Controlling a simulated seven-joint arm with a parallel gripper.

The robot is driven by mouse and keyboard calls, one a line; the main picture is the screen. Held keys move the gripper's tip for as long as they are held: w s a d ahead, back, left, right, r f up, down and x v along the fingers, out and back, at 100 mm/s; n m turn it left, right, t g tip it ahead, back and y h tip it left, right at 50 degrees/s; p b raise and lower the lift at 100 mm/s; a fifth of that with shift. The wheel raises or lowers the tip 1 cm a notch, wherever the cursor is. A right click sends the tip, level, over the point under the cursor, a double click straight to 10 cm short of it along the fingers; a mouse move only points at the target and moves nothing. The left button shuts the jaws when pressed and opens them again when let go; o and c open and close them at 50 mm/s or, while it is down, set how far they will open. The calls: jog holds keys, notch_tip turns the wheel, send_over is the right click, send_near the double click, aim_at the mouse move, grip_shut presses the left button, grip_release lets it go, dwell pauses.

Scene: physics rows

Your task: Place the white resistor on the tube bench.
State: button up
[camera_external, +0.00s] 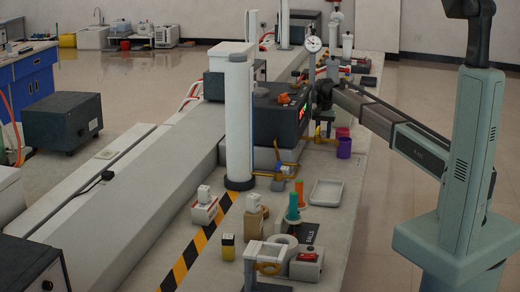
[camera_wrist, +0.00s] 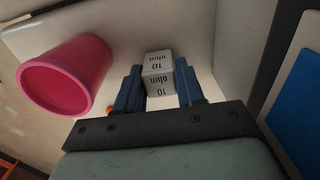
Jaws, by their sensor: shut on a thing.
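The white resistor (camera_wrist: 158,62) is a small white block marked "10 ohm" in the wrist view. My gripper (camera_wrist: 159,70) is shut on it, one blue finger on each side. A pale surface lies beyond the block; I cannot tell whether they touch. In the external view my gripper (camera_external: 322,100) is over the far right part of the long bench, beside a dark box with a red display; the resistor cannot be made out there. The long grey bench (camera_external: 325,225) carries a tall white tube (camera_external: 238,120). I cannot tell which part is the tube bench.
A pink cup (camera_wrist: 65,75) stands close left of my gripper in the wrist view. A purple cup (camera_external: 344,148) stands near it on the bench. A white tray (camera_external: 326,193), a green-topped piece (camera_external: 293,207) and several small blocks occupy the near bench.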

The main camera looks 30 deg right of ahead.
aim_at(323, 131)
jog(key=o, duration=1)
notch_tip(323, 131, up, 12)
jog(key=shift+r, duration=0.1)
